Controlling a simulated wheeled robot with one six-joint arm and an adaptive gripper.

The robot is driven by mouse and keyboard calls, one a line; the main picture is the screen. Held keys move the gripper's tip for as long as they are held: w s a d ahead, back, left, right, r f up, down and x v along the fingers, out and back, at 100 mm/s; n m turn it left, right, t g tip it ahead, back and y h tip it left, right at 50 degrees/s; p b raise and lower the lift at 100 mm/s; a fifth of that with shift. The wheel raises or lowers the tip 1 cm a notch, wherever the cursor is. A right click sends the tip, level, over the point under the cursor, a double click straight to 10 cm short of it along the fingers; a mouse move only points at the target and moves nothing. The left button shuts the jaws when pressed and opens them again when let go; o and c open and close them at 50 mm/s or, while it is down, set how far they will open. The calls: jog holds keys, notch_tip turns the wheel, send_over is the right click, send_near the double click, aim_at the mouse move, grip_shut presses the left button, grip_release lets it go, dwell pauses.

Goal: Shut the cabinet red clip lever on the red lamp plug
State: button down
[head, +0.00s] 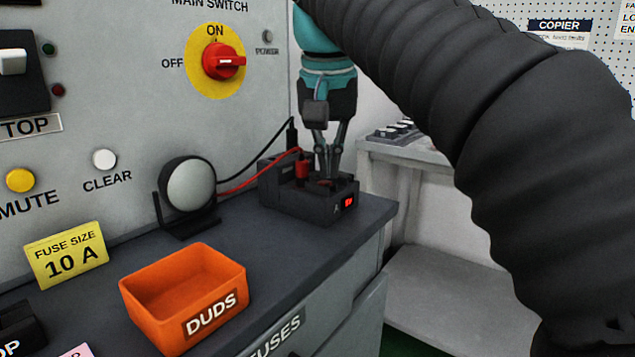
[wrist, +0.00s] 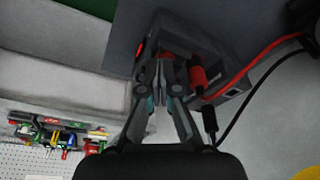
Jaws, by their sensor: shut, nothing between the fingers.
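The red lamp plug (head: 302,168) stands upright in the dark clip block (head: 300,206) at the right end of the cabinet top. A red lead runs from it to the round lamp (head: 190,185). The plug also shows in the wrist view (wrist: 197,78), just right of my fingers. My gripper (head: 325,176) points down over the block, shut and empty, with its tips at or just above the red clip lever (wrist: 167,57). The fingers hide most of the lever, so I cannot tell whether it is raised or touched. A black plug (head: 291,135) stands at the block's back.
An orange DUDS bin (head: 187,290) and a yellow fuse size sign (head: 67,255) sit on the cabinet top to the left. The switch panel (head: 140,130) rises behind. A grey bench (head: 430,160) stands beyond the cabinet's right edge.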

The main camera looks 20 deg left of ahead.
jog(key=shift+f+b, duration=0.5)
jog(key=shift+f, duration=0.25)
dwell(0.3)
jog(key=shift+r, duration=0.2)
notch_tip(320, 180, up, 5)
jog(key=p, duration=0.5)
jog(key=shift+f+p, duration=0.1)
jog(key=shift+p, duration=0.2)
jog(key=shift+d+f, duration=0.1)
jog(key=shift+d, duration=0.05)
jog(key=d+f, duration=0.4)
jog(key=d, duration=0.5)
jog(key=s+d+f+t, duration=0.1)
jog(key=s+d+f, duration=0.4)
jog(key=d+f, duration=0.1)
jog(key=s+d+f+m+t, duration=0.1)
jog(key=s+d+f, duration=0.4)
jog(key=f, duration=0.4)
jog(key=s+d+f, duration=0.5)
jog(key=d+f, duration=0.2)
jog(key=f, duration=0.1)
jog(key=shift+f+m+t, duration=0.2)
jog(key=shift+m+t, duration=0.1)
jog(key=shift+t, duration=0.1)
